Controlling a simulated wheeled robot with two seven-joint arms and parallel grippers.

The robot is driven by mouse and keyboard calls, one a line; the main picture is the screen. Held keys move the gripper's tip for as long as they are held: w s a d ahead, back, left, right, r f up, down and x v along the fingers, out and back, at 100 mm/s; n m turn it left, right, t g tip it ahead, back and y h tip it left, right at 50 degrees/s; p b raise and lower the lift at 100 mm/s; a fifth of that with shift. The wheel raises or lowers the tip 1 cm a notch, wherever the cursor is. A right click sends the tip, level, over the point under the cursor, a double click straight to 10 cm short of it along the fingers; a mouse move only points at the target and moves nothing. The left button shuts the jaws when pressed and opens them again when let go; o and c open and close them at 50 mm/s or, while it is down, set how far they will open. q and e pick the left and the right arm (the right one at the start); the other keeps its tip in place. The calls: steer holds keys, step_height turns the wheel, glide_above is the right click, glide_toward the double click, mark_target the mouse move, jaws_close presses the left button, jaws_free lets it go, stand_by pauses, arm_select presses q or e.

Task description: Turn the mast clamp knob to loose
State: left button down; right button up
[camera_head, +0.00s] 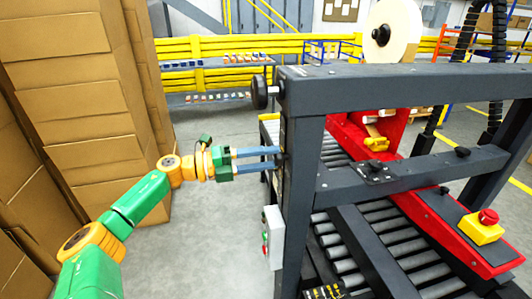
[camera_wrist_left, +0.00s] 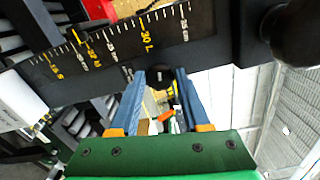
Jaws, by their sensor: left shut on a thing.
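My left gripper (camera_head: 278,157) reaches in from the left to the dark upright mast (camera_head: 298,190) of the machine. Its two blue fingers are shut on a small black knob (camera_wrist_left: 160,75) on the mast's side, which I take to be the mast clamp knob. In the left wrist view, the gripper (camera_wrist_left: 162,78) has one finger on each side of it. The fingers and mast hide most of the knob in the head view. I cannot tell which way it is turned. My right gripper is not in view.
A larger black knob (camera_head: 260,92) sticks out left near the mast's top, above the fingers. A scale plate (camera_wrist_left: 110,45) with a yellow pointer lies beside the held knob. A grey button box (camera_head: 273,238) hangs below. Stacked cartons (camera_head: 100,110) stand left, with clear floor between.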

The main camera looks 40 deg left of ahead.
arm_select(q)
steer(key=shift+n+p, duration=0.5)
steer(key=shift+n, duration=0.5)
steer(key=shift+c, duration=1.9)
jaws_free()
steer(key=shift+f, duration=0.1)
steer(key=b+v, duration=0.1)
steer(key=v, duration=0.6)
steer(key=shift+b, duration=0.4)
